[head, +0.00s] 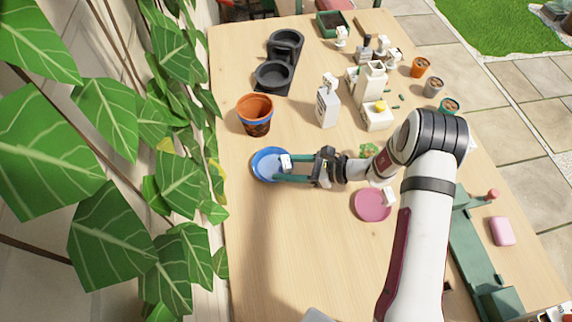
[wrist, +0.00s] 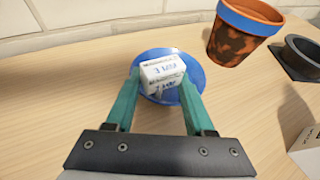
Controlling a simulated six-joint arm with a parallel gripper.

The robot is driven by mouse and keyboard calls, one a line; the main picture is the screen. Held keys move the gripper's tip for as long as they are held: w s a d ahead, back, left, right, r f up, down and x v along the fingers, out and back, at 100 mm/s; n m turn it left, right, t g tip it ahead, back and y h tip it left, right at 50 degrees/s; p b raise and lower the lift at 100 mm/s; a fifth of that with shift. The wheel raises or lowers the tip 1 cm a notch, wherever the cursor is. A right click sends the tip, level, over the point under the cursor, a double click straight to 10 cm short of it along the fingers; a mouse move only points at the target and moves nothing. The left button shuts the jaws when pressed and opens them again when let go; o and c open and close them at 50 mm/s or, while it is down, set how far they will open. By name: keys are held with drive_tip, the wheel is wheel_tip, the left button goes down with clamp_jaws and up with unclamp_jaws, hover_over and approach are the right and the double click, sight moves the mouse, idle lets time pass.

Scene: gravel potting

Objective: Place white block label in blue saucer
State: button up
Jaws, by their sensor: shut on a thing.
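A terracotta pot with a blue rim (head: 255,117) stands just behind the saucer. A white bottle (head: 327,104) is behind to the right. A pink saucer (head: 371,206) lies front right. Black pot holders (head: 273,76) are farther back. Leafy plants line the left edge. The front left table is clear.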

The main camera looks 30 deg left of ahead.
drive_tip(key=o, duration=1.3)
drive_tip(key=v, duration=1.2)
drive_tip(key=shift+s+d+r, duration=0.1)
drive_tip(key=shift+r, duration=0.3)
drive_tip(key=s+d+r+n+h, duration=0.3)
drive_tip(key=s+d+r, duration=0.15)
drive_tip(key=r, duration=0.25)
drive_tip(key=s+d+r+n+h, duration=0.2)
drive_tip(key=s+d+r+n, duration=0.15)
drive_tip(key=s+r, duration=0.3)
drive_tip(key=s+d+r+n+t+h, duration=0.1)
drive_tip(key=s+d+t+h, duration=0.3)
drive_tip(key=s+d, duration=0.6)
drive_tip(key=shift+d+r+n+h, duration=0.4)
drive_tip(key=shift+n+h, duration=0.15)
drive_tip(key=shift+h, duration=0.45)
drive_tip(key=shift+s, duration=0.1)
